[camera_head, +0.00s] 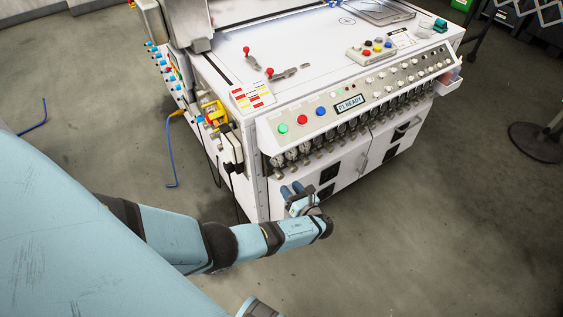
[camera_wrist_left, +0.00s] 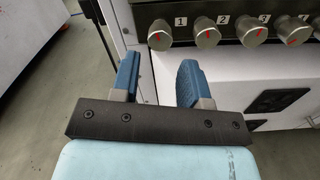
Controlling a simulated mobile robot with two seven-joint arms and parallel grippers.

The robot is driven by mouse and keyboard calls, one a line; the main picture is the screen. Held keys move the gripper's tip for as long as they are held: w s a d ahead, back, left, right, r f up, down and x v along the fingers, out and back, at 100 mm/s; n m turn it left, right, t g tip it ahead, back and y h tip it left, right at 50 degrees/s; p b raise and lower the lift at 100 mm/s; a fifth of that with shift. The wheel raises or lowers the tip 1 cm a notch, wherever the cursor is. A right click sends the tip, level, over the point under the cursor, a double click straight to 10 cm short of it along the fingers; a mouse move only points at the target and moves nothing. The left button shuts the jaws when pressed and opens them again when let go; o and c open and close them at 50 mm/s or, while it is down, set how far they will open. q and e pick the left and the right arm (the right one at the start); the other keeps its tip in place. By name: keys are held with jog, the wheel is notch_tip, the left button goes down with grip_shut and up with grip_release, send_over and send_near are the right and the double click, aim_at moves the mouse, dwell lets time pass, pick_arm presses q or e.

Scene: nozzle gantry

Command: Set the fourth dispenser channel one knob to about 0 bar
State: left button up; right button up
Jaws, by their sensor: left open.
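A row of round metal knobs with red marks runs along the cabinet front below the panel. In the left wrist view I see the leftmost knob (camera_wrist_left: 159,35) beside label 1, then a second knob (camera_wrist_left: 206,33), a third knob (camera_wrist_left: 251,30) and a fourth knob (camera_wrist_left: 291,28), near labels 2, 3 and 4. My left gripper (camera_wrist_left: 157,75) is open and empty. Its blue fingers point toward the leftmost knob, apart from it. In the head view my left gripper (camera_head: 292,190) is below the left end of the knob row. My right gripper does not show.
The white machine (camera_head: 278,207) has a sloped panel with a green button (camera_head: 283,128), a red button (camera_head: 302,119), a blue button (camera_head: 321,111) and a display (camera_head: 349,105). Black sockets and handles sit below the knobs. Cables hang at its left side. The floor in front is clear.

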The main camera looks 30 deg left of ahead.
aim_at(281, 177)
pick_arm(q)
jog(key=x, duration=0.6)
jog(key=shift+w+a, duration=0.1)
jog(key=shift+a, duration=0.1)
jog(key=shift+c, duration=0.2)
jog(key=c, duration=0.6)
